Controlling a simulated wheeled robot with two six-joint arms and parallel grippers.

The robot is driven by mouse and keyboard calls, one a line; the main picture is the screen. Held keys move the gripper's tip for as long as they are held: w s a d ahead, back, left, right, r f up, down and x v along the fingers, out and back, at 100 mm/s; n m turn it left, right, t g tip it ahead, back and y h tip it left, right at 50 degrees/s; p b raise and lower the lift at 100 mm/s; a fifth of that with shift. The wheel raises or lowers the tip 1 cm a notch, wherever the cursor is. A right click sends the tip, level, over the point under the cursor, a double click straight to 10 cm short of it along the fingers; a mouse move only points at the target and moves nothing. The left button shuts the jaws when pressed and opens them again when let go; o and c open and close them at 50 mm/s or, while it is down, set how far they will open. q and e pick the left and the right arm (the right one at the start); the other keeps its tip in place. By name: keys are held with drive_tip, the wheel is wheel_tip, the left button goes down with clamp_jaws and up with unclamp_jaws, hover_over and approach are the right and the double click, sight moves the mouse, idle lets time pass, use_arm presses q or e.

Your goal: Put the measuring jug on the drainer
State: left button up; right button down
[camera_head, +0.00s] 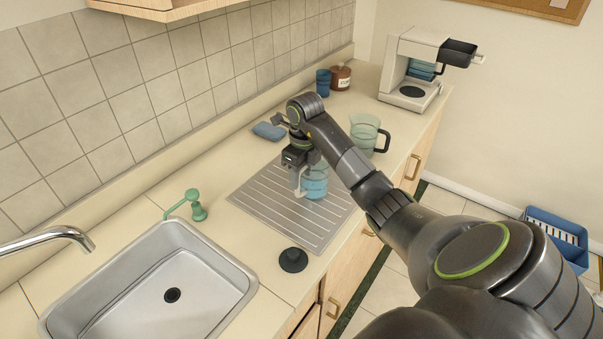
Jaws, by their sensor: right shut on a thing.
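The measuring jug (316,184) looks clear blue with a pale handle at its left side. My right gripper (298,168) comes down from above and is shut on the jug at its handle side. The jug is upright over the far right part of the ribbed metal drainer (278,212). I cannot tell for sure whether its base touches the drainer. The gripper and wrist hide part of its top. My left gripper is not in view.
A greenish jug with a dark handle (364,130) stands behind my arm. A blue sponge (268,131) lies beyond the drainer. A black stopper (293,260) sits near its front edge. The sink (215,305) is at left, with a green dispenser (197,209). A coffee machine (411,70) stands at the far end.

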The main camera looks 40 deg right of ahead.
drive_tip(key=c, duration=0.7)
unclamp_jaws()
drive_tip(key=shift+f, duration=0.15)
wheel_tip(320, 180, up, 12)
drive_tip(key=p, duration=1.1)
drive_tip(key=shift+s+r, duration=0.25)
